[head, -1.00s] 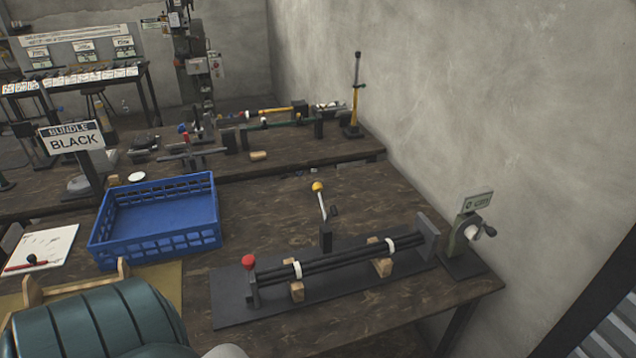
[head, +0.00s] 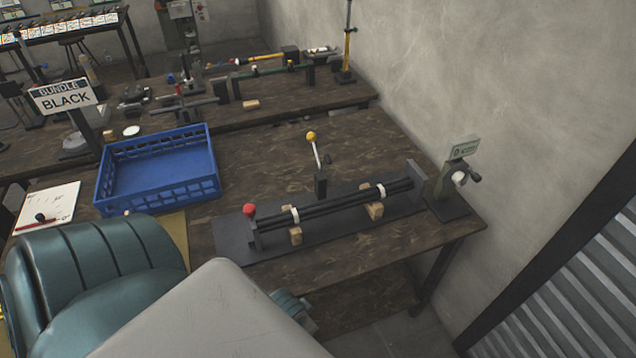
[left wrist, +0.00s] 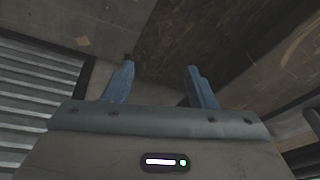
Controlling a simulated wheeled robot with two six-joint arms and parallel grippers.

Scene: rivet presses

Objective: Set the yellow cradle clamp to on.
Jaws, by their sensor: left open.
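A bundle of black rods (head: 335,204) with white bands lies along the cradle on wooden blocks. A red knob (head: 249,210) stands at the cradle's left end. My left gripper (left wrist: 160,87) shows in the left wrist view with its two blue fingers apart and nothing between them. In the head view my arm covers the foreground, and I cannot make out the fingertips. My right gripper is not in view.
A blue crate (head: 158,170) stands left of the cradle, and a crank device (head: 452,185) sits at the table's right end. A "BUNDLE BLACK" sign (head: 64,97) stands at the back left. Bare tabletop lies between crate and clamp.

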